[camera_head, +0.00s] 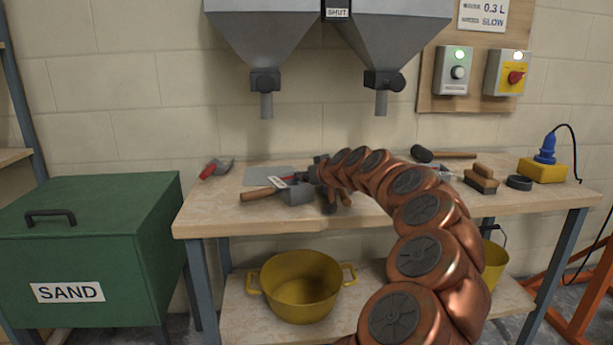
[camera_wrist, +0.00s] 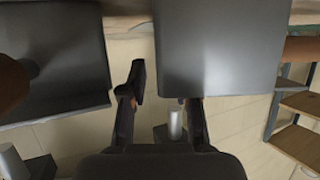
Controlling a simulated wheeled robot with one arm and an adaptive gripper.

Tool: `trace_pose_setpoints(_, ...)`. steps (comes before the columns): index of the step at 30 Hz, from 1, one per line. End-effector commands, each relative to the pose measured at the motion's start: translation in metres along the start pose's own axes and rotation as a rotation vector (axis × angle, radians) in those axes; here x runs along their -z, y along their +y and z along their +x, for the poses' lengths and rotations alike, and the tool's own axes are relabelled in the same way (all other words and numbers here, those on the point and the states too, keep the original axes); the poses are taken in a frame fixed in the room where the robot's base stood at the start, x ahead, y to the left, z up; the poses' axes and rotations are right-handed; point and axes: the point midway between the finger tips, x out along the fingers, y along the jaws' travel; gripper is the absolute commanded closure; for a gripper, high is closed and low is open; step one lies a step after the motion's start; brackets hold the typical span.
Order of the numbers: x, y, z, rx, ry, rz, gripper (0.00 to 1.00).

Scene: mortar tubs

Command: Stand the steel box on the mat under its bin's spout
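A grey steel box (camera_head: 297,193) with a wooden handle (camera_head: 262,195) is near the bench's front edge. In the wrist view a large light-grey surface (camera_wrist: 220,45), apparently this box, hides one fingertip. My gripper (camera_head: 318,178) is at the box's right end; in the wrist view its fingers (camera_wrist: 163,90) stand apart, with a gap between the left finger and the grey surface. A flat grey mat (camera_head: 266,175) lies behind the box, below the left spout (camera_head: 266,105). The right spout (camera_head: 381,103) hangs farther right. Contact with the box cannot be told.
A darker grey piece (camera_wrist: 50,60) with a brown part is beside the fingers in the wrist view. A red-handled tool (camera_head: 215,169), a mallet (camera_head: 422,154) and a brush (camera_head: 481,179) lie on the bench. A green SAND bin (camera_head: 90,235) stands left; a yellow tub (camera_head: 300,285) is below.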

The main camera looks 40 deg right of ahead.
Motion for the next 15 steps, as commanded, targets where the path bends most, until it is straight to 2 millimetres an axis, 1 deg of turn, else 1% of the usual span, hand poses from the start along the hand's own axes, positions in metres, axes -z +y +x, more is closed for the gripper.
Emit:
trace_pose_setpoints(3,0.003,0.002,-0.018,-0.003,0.004,0.001,0.69)
trace_pose_setpoints(15,0.001,0.001,-0.083,-0.002,0.003,0.001,0.69)
